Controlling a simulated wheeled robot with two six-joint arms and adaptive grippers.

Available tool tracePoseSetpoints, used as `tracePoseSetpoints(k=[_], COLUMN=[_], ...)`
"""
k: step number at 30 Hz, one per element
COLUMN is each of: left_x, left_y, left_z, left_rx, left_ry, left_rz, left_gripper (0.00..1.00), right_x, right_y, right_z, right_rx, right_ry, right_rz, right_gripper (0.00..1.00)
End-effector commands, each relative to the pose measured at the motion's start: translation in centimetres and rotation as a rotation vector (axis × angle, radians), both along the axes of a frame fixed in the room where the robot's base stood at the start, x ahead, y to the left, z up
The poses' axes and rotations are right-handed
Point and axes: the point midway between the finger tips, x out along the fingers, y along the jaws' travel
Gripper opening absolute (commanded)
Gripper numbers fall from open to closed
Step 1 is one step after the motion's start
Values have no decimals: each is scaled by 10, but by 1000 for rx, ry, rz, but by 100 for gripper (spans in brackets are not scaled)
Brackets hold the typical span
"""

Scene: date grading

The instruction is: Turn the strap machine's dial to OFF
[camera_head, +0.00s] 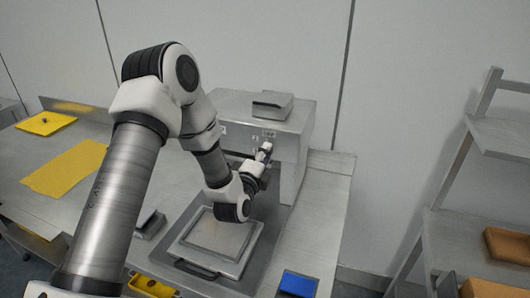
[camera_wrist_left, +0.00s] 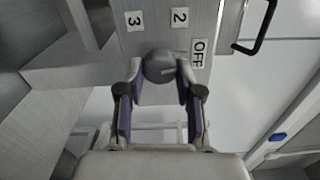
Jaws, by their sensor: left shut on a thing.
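The strap machine (camera_head: 235,107) is a grey metal box on the bench, with small labels on its front face. In the left wrist view its panel (camera_wrist_left: 157,22) carries the labels 3, 2 and OFF (camera_wrist_left: 198,52). The dial (camera_wrist_left: 157,65) is a round dark grey knob below them, with a thin light mark on its right side, pointing roughly towards the OFF side. My left gripper (camera_wrist_left: 159,72) is shut on the dial, one finger on each side. In the head view the left gripper (camera_head: 264,152) is at the machine's front, and the dial cannot be made out. My right gripper is not in view.
A square metal plate with a dark handle (camera_head: 217,241) lies on the bench below my left arm. A yellow mat (camera_head: 66,169) and yellow tray (camera_head: 46,123) are at left. A blue item (camera_head: 297,284) is at front right. A metal shelf (camera_head: 470,236) stands at right.

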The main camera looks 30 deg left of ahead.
Motion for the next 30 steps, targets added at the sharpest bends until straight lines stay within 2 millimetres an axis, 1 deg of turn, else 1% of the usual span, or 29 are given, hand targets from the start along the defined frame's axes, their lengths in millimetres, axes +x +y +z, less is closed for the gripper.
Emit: tracePoseSetpoints(k=[1,10,15,27,28,30], left_x=[2,2,2,2,2,2], left_y=[2,2,2,2,2,1], left_z=[7,6,6,6,6,6], left_rx=[34,177,208,214,214,214], left_ry=[-6,27,34,34,34,35], left_rz=[4,5,5,5,5,5], left_gripper=[1,1,1,1,39,61], right_x=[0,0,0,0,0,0], right_y=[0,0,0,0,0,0], right_z=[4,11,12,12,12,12], right_rx=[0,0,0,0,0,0], right_ry=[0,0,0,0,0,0], right_rz=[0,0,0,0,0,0], right_gripper=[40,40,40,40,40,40])
